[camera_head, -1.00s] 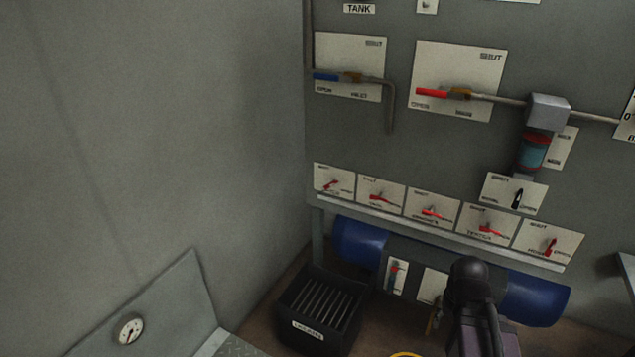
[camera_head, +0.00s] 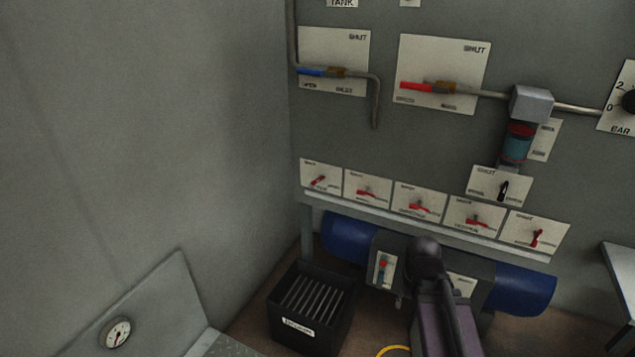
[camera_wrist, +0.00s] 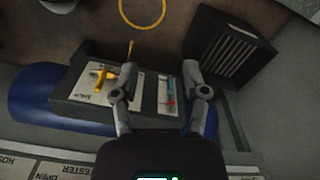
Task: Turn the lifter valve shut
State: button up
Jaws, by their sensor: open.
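A row of red-handled valves on white plates runs along the wall in the head view. These are a first plate (camera_head: 321,177), a second (camera_head: 367,188), a third (camera_head: 418,202), a fourth (camera_head: 474,217) and a fifth (camera_head: 536,235). I cannot read which one is labelled lifter. In the wrist view, two plate edges read TESTER (camera_wrist: 72,165) and HOSE. My gripper (camera_wrist: 160,72) is open and empty in the wrist view. Its fingers appear over a grey box with a yellow handle (camera_wrist: 104,76) and a red-and-blue handle (camera_wrist: 168,92). The arm hides the gripper in the head view.
A blue tank (camera_head: 525,290) lies under the valve row, and the grey box sits at its front. A black slatted bin (camera_head: 310,310) stands on the floor to the left. A larger blue-handled valve (camera_head: 312,72) and red-handled valve (camera_head: 420,87) are above.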

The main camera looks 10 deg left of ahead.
jog(key=w+f+n+t+h+b, duration=0.1)
jog(key=w+n+t+h+b, duration=0.35)
jog(key=w, duration=0.65)
jog(key=n+t+y+b, duration=0.5)
jog(key=n+t, duration=0.8)
jog(key=n, duration=0.9)
send_near(316, 182)
jog(key=s+h+b, duration=0.1)
jog(key=s, duration=0.2)
jog(key=shift+a+f+m, duration=0.2)
jog(key=shift+a+m, duration=0.05)
jog(key=shift+a, duration=0.15)
jog(key=shift+w, duration=0.1)
jog(key=w, duration=1.3)
jog(key=shift+w+d, duration=0.3)
jog(key=shift+d, duration=0.1)
